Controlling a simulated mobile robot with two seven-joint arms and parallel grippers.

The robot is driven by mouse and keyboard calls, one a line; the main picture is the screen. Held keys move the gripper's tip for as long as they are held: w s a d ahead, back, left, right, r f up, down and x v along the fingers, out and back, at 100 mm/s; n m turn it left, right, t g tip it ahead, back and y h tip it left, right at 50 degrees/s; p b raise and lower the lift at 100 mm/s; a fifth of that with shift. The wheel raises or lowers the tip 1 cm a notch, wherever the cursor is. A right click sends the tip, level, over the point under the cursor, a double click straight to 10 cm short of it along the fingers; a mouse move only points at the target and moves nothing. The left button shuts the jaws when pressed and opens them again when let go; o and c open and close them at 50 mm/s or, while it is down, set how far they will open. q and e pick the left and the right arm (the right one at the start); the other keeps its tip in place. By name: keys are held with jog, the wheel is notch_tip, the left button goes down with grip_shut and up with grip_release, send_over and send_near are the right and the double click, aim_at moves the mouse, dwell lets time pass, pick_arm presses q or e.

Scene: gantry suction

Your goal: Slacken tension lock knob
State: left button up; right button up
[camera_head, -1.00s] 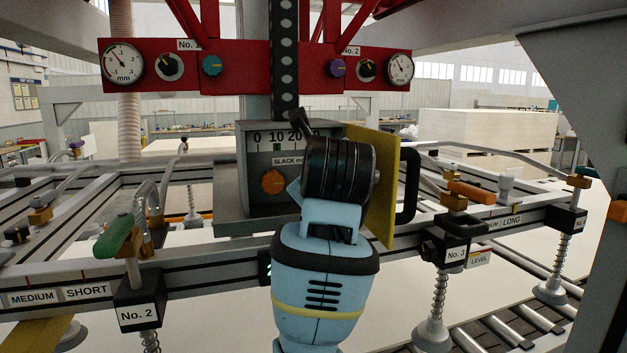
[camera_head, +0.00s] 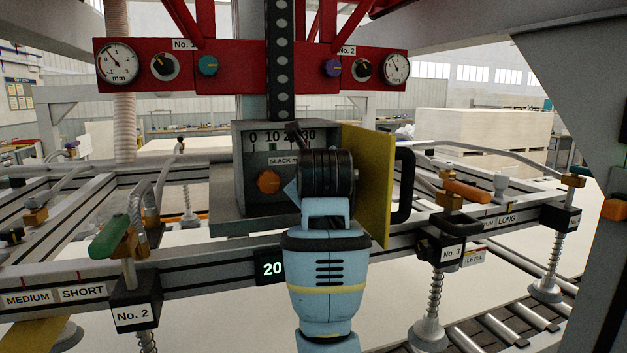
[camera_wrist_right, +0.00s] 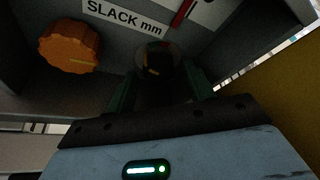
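A grey box (camera_head: 222,170) with a slack scale in mm stands in the middle of the head view. An orange knob (camera_head: 269,181) is on its front, left of my right wrist; it also shows at upper left in the right wrist view (camera_wrist_right: 69,46). A dark round knob-like part (camera_wrist_right: 154,62) with a small yellow mark is ahead of my right gripper (camera_wrist_right: 160,85). The dark green fingers are apart, one on each side of it; contact is not visible. In the head view my wrist hides these fingers. My left gripper is not in view.
A yellow plate (camera_head: 369,185) and a black handle (camera_head: 404,185) stand close to the right of my wrist. A rail with a lit display (camera_head: 272,268) runs below the box. A red gauge panel (camera_head: 250,65) is above.

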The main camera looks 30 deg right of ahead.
jog(key=c, duration=0.8)
jog(key=n+h, duration=0.1)
jog(key=n, duration=0.1)
jog(key=shift+a+f+n, duration=0.1)
jog(key=shift+n, duration=0.3)
jog(key=shift+n+t+h, duration=0.4)
jog(key=shift+n+h, duration=0.5)
jog(key=shift+n, duration=0.2)
jog(key=o, duration=1)
jog(key=shift+c, duration=0.2)
